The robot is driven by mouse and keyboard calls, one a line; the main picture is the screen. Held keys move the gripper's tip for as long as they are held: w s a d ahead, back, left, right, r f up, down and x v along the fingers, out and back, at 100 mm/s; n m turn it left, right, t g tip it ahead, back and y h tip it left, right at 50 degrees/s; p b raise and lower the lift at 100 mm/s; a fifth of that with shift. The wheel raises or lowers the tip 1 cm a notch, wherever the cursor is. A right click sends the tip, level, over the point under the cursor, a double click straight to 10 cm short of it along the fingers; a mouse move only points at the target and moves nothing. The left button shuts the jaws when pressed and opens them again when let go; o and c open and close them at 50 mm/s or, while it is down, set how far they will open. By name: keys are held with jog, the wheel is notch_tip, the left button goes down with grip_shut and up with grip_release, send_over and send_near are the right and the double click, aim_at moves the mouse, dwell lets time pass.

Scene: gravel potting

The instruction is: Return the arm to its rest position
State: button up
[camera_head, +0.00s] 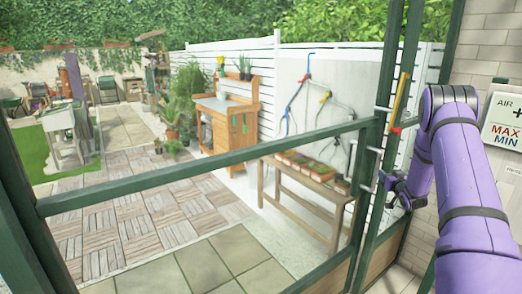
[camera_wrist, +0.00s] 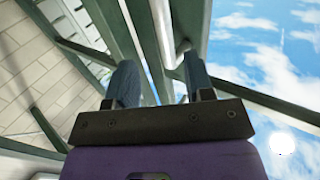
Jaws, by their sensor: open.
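My purple arm (camera_head: 470,190) reaches in from the right edge of the head view and bends at the elbow, with the forearm turned away from me. My gripper (camera_head: 390,188) is small and partly hidden at its end, close to a metal door handle (camera_head: 366,187) on the dark green frame. In the wrist view my gripper (camera_wrist: 160,78) has its two dark fingers wide apart. Green frame bars and a pale metal bar pass behind and between them. I see nothing clearly held, and I cannot tell whether a finger touches the frame.
A green glazed door frame (camera_head: 210,168) crosses the head view close in front. A brick wall with a white gauge panel (camera_head: 506,122) stands close on the right. Beyond the frame are a wooden bench with trays (camera_head: 310,187), a potting table (camera_head: 225,105) and open paving (camera_head: 140,215).

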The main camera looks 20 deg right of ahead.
jog(key=w+a+r+g, duration=0.15)
jog(key=a+r, duration=0.35)
jog(key=r, duration=0.5)
jog(key=s+a+r+g, duration=0.2)
jog(key=s+a+r, duration=0.3)
jog(key=a+r, duration=0.45)
jog(key=s+a+r+g, duration=0.2)
jog(key=s+a+r, duration=0.3)
jog(key=a+r, duration=0.4)
jog(key=s+a+n+g+y, duration=0.1)
jog(key=s+a+g, duration=0.1)
jog(key=s+a, duration=0.5)
jog(key=s+a+n+g+y, duration=0.1)
jog(key=s+a, duration=0.6)
jog(key=s, duration=1)
jog(key=s+a+g+y, duration=0.2)
jog(key=s+a, duration=0.5)
jog(key=s, duration=0.5)
jog(key=shift+a+n+g, duration=0.35)
jog(key=shift+n+g, duration=0.05)
jog(key=shift+g, duration=0.45)
jog(key=shift+w+f, duration=0.1)
